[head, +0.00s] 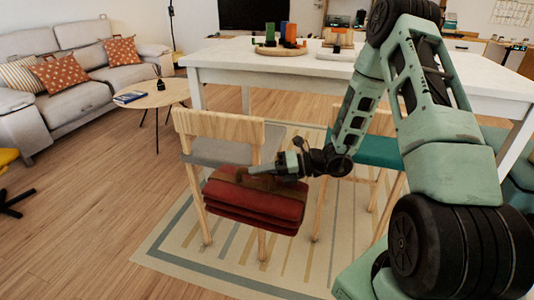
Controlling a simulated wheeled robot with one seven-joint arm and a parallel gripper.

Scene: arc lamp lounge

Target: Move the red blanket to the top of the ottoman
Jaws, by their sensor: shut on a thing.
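The red blanket (253,203) is a folded, layered bundle with a brown strap-like band across its top. It shows in the head view in front of the grey seat of a wooden chair (219,127). I cannot tell whether it rests on the chair or hangs clear of it. My gripper (285,165) reaches in from the right and is shut on the blanket at its top right. The fingertips are small and partly hidden against it. I see no ottoman that I can make out for sure.
A white table (240,59) stands behind the chair, with coloured items on it. A teal-seated chair (373,150) is to the right, partly behind my arm. A grey sofa (75,98) and a round wooden table (165,97) are at left. Wooden floor (95,215) at left is open.

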